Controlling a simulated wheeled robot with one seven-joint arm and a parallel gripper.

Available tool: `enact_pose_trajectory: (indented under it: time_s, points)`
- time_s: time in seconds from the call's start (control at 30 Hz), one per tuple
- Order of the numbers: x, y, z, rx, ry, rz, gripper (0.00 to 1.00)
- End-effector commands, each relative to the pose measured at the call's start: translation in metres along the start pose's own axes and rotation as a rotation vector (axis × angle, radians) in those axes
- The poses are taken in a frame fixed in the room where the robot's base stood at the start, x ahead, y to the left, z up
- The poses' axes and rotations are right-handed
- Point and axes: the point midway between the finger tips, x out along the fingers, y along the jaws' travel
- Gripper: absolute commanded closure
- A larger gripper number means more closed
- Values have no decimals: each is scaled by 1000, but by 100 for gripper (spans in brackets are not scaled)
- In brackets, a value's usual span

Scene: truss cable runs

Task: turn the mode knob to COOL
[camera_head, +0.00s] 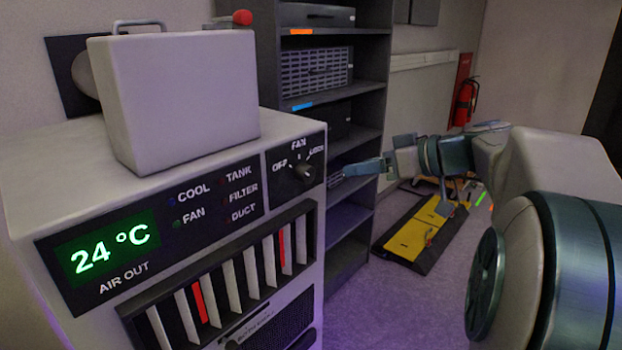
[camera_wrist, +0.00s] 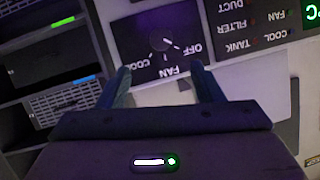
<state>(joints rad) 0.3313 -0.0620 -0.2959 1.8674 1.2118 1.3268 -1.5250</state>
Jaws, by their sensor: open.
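The mode knob (camera_head: 303,172) is a dark round knob on a black panel (camera_head: 281,187) at the unit's upper right corner. The panel is labelled OFF, FAN and COOL. In the wrist view the knob (camera_wrist: 158,42) and its labels appear upside down. I cannot tell clearly which mark the pointer is at. My gripper (camera_head: 355,172) is open and empty, to the right of the panel in the head view. In the wrist view my gripper's two fingers (camera_wrist: 161,72) point toward the panel, with the knob beyond and between them, not touched.
The grey unit (camera_head: 60,185) has a green 24 °C display (camera_head: 108,246) and a row of vent slats (camera_head: 225,290). A dark shelf rack (camera_head: 372,100) stands close behind. A yellow and black floor piece (camera_head: 408,240) lies beyond.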

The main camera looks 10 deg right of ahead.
Motion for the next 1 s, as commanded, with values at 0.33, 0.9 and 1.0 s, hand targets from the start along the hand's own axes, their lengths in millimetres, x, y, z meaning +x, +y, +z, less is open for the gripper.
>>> enact_pose_trajectory:
  time_s: [0.33, 0.9, 1.0]
  points:
    - [72, -2, 1, 4, -5, -4, 40]
    - [128, -1, 1, 3, -4, 0, 40]
    - [128, -1, 1, 3, -4, 0, 40]
